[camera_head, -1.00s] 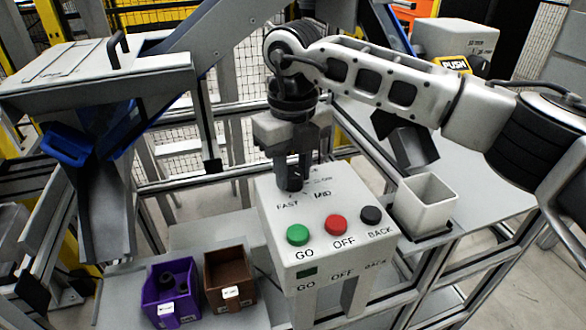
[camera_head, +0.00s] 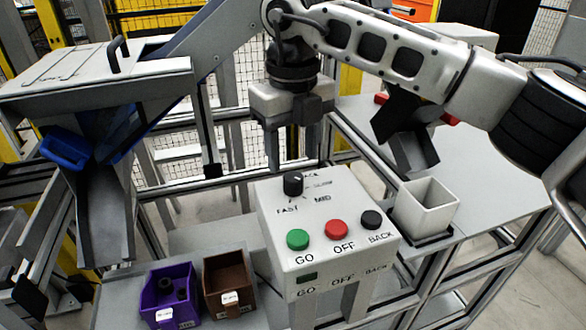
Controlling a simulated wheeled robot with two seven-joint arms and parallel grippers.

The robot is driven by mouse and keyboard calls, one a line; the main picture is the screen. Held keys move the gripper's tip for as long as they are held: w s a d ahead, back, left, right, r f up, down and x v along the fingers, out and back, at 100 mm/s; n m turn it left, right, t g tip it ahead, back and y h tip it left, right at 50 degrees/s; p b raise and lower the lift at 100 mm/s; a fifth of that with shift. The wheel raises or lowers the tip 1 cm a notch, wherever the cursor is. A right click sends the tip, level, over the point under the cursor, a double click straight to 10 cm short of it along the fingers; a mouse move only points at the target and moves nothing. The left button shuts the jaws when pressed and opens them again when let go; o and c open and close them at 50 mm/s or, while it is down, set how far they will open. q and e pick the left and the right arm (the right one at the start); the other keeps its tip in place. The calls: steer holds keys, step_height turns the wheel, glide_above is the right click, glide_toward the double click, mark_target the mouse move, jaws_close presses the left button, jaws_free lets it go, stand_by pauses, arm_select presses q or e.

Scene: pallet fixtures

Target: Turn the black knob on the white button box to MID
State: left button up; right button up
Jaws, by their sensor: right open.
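The white button box (camera_head: 318,262) stands in the middle of the view. Its black knob (camera_head: 293,184) sits at the back left of the top face, upright and uncovered. Labels around the knob read FAST at lower left, MID at lower right and a faint SLOW at right; another behind it is partly hidden. I cannot tell which label the knob's mark faces. My right gripper (camera_head: 295,146) points down just above and behind the knob in the picture, open, with its fingers apart and nothing between them. My left gripper is out of view.
Green (camera_head: 298,239), red (camera_head: 336,229) and black (camera_head: 371,219) buttons line the box top. A white open container (camera_head: 427,207) stands to its right. Purple (camera_head: 152,297) and brown (camera_head: 211,299) bins sit to its left. A metal chute (camera_head: 102,215) is at far left.

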mark_target(293, 175)
step_height(293, 175, up, 11)
steer(key=shift+r, duration=0.15)
stand_by(0.4)
